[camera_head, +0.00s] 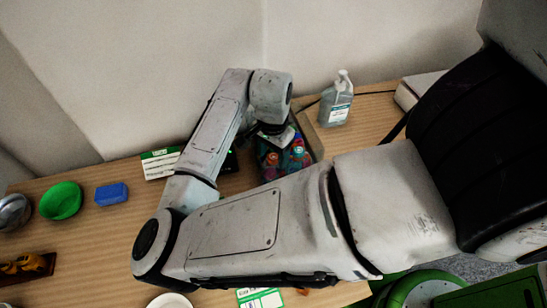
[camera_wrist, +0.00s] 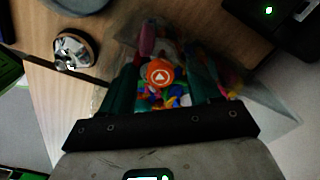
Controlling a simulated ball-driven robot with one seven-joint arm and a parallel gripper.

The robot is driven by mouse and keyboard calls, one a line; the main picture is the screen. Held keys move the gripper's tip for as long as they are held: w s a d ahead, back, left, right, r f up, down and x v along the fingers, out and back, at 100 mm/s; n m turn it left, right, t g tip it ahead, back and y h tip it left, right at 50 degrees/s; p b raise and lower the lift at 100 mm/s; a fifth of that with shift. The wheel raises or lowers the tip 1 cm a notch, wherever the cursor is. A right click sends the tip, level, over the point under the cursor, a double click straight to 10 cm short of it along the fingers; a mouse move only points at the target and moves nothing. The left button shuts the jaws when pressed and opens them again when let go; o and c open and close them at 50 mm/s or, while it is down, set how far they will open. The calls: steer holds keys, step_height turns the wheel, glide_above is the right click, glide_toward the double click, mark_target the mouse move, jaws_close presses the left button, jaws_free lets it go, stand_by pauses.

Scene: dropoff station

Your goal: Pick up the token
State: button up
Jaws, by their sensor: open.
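The token in the wrist view looks like a round orange disc (camera_wrist: 159,73) with a white triangle mark. It lies on a heap of small colourful pieces inside a clear container (camera_wrist: 268,112). My gripper (camera_wrist: 162,80) is open, its two dark teal fingers on either side of the disc, with nothing visibly held. I cannot tell how far the fingertips are above the disc. In the head view my gripper (camera_head: 274,130) is over the container (camera_head: 313,152), where orange round shapes show among the pieces; my arm hides part of it.
A clear bottle (camera_head: 336,103) stands right of the container. A green bowl (camera_head: 61,200) and a blue block (camera_head: 112,194) sit at the left of the wooden table. A green-and-white card (camera_head: 160,162) lies near the wall. My arm covers the table's middle.

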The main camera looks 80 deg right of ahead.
steer(key=shift+f, duration=0.1)
steer(key=shift+c, duration=0.3)
steer(key=c, duration=1)
steer(key=shift+c, duration=0.2)
